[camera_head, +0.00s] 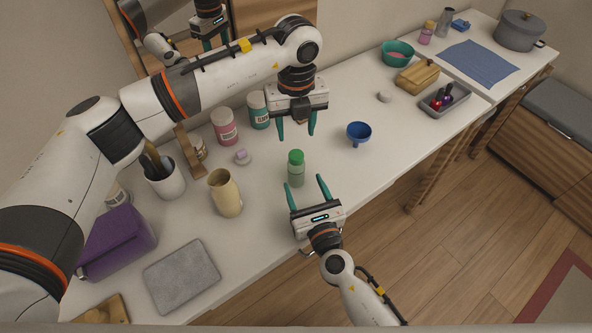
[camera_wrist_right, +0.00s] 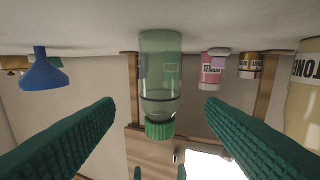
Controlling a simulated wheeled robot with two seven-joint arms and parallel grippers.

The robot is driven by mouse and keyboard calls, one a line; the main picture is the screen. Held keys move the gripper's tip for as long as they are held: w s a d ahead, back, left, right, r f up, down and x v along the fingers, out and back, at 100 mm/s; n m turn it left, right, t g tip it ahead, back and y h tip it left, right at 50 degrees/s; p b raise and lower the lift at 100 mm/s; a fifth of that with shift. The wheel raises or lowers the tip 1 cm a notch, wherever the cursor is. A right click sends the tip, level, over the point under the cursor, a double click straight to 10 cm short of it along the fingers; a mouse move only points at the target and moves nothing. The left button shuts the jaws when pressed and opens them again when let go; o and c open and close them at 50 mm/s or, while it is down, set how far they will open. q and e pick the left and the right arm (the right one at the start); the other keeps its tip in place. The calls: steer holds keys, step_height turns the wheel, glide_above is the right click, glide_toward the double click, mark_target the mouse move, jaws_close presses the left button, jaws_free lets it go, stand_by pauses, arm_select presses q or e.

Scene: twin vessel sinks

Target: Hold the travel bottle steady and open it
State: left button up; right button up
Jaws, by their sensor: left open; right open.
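The travel bottle (camera_head: 296,172) is translucent green with a ribbed green cap (camera_head: 295,156), and it stands upright on the white counter. In the right wrist view, which is upside down, the bottle (camera_wrist_right: 160,75) appears between the fingers, with its cap (camera_wrist_right: 159,130) pointing down. My left gripper (camera_head: 296,134) is open and empty, above and behind the bottle, fingers pointing down. My right gripper (camera_head: 306,185) is open on the near side of the bottle, fingers pointing toward it. Its teal fingers also frame the bottle in the wrist view (camera_wrist_right: 160,106). Neither gripper visibly holds the bottle.
A cream vase (camera_head: 225,194) stands left of the bottle and a blue funnel (camera_head: 359,132) to its right. Pink (camera_head: 224,127) and teal (camera_head: 258,110) jars stand behind.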

mark_target(294, 162)
steer(key=x, duration=0.8)
steer(key=shift+w, duration=0.15)
jaws_close()
